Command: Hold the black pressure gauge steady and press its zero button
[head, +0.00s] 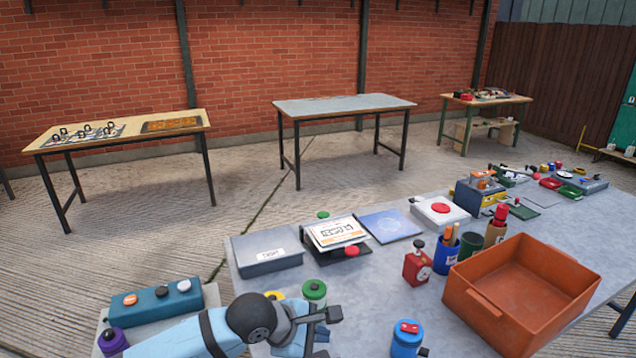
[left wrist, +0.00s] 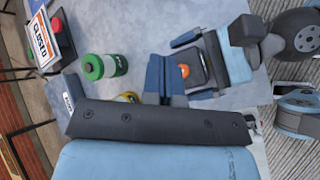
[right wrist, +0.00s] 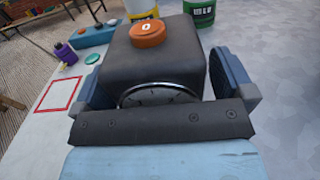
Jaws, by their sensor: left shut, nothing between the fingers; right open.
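The black pressure gauge (right wrist: 155,60) stands between the two fingers of my right gripper (right wrist: 160,77), with its round dial (right wrist: 158,94) towards the palm and its orange zero button (right wrist: 149,33) on top. The right fingers are open, one on each side; whether they touch it I cannot tell. In the left wrist view the gauge shows with the orange button (left wrist: 184,70) facing up. My left gripper (left wrist: 166,78) is shut and empty, its tips appearing close beside the button; contact is unclear. In the head view my left gripper (head: 328,316) is at bottom centre, and the gauge is hidden.
A green canister (head: 314,291) stands close behind my left gripper. A blue canister (head: 407,338), a red box (head: 417,265) and an orange crate (head: 474,297) stand to its right. A teal button box (head: 155,299) lies left. A CLOSED sign (head: 337,232) stands behind.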

